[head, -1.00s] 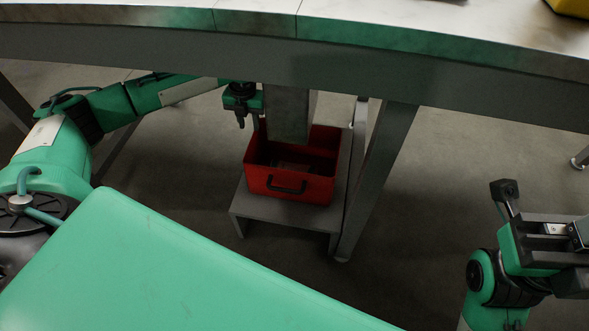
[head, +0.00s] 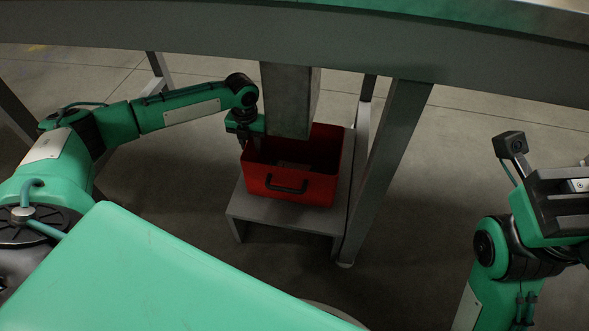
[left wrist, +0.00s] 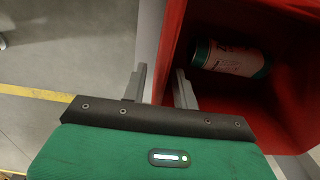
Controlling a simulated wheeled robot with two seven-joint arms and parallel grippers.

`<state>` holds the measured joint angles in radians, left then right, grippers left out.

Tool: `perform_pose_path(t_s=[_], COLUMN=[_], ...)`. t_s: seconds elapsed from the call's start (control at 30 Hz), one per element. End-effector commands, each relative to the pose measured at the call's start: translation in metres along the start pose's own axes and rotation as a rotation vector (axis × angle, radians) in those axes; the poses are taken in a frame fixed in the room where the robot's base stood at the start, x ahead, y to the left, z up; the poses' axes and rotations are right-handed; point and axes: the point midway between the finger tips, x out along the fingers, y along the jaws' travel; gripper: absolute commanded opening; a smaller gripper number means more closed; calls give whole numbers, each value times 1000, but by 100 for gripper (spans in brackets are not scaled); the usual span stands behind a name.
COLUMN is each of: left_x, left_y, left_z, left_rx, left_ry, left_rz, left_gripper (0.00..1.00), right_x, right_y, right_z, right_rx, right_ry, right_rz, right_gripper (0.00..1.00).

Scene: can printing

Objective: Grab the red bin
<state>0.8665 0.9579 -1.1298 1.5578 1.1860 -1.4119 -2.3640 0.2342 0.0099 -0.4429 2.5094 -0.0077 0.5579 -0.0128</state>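The red bin (head: 310,188) stands on a low grey stand, its black handle on the front wall. My left gripper (head: 246,139) is at the bin's left rim, pointing down. In the left wrist view, its two fingers (left wrist: 159,87) are apart, one on each side of the bin's red wall (left wrist: 172,45); I see a gap to the outer finger. A can (left wrist: 232,58) with a pale label and green end lies inside the bin. My right gripper (head: 565,200) is at the right edge, partly cut off; its fingertips are not clear.
A grey chute (head: 290,100) hangs down over the back of the bin. The grey stand (head: 280,214) is beside a slanted table leg (head: 385,165) on the right. The table's edge beam (head: 300,45) runs above. Floor to the left is open.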

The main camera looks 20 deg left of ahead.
Motion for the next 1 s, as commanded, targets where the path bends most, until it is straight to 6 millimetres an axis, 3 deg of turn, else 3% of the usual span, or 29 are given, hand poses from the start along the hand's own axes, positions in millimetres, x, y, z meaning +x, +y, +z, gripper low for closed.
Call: perform_pose_path(t_s=[0.3, 0.47, 1.0], left_x=[3, 3, 3], left_y=[0, 0, 0], left_z=[0, 0, 0], left_rx=[0, 0, 0], left_ry=[0, 0, 0], left_rz=[0, 0, 0], left_gripper=[29, 0, 0], right_x=[1, 1, 1], right_y=[-1, -1, -1], right_z=[0, 0, 0], right_rx=[4, 4, 3], right_ry=[4, 4, 3], right_rz=[-3, -2, -2], right_gripper=[0, 0, 0])
